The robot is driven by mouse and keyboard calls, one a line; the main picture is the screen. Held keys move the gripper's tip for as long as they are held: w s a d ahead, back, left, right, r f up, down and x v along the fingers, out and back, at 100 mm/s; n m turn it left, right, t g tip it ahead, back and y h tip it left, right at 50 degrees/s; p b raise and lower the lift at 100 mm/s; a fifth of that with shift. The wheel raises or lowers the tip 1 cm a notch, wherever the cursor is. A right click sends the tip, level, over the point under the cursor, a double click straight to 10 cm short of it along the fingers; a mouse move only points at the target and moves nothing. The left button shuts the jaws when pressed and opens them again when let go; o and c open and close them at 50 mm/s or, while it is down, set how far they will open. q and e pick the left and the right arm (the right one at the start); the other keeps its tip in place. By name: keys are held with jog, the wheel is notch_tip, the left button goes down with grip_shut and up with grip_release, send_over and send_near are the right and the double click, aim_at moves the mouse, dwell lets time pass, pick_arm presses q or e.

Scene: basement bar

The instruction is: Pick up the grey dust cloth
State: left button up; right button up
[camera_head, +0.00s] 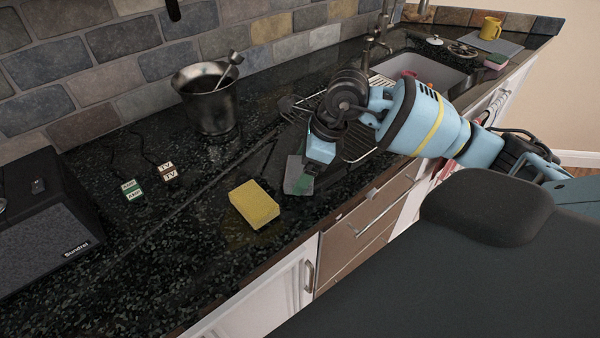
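A grey flat piece (295,172), which looks like the grey dust cloth, lies on the black counter near its front edge. A small green patch shows at its right side; I cannot tell what it belongs to. My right gripper (318,150) comes in from the right and points down just above and beside the grey piece. Its light blue end hides part of the area, and I cannot tell whether it touches the cloth or how its fingers stand. Another flat grey-blue piece (497,44) lies by the sink at the far right. My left gripper is not in view.
A yellow sponge (254,204) lies left of the grey piece. A metal bucket (208,98), tagged cables (130,189) and a black speaker box (45,225) stand further left.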

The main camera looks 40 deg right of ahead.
aim_at(294, 168)
jog(key=shift+c, duration=0.9)
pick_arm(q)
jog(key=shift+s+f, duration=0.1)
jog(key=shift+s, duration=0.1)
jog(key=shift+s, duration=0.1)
pick_arm(e)
jog(key=shift+r, duration=0.1)
jog(key=shift+r, duration=0.45)
notch_tip(294, 168, up, 2)
jog(key=shift+r, duration=0.15)
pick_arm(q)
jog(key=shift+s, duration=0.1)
pick_arm(e)
jog(key=s+a+r, duration=0.1)
jog(key=s+a, duration=0.7)
jog(key=s, duration=0.5)
jog(key=shift+s+a+r, duration=0.25)
jog(key=shift+s+r, duration=0.05)
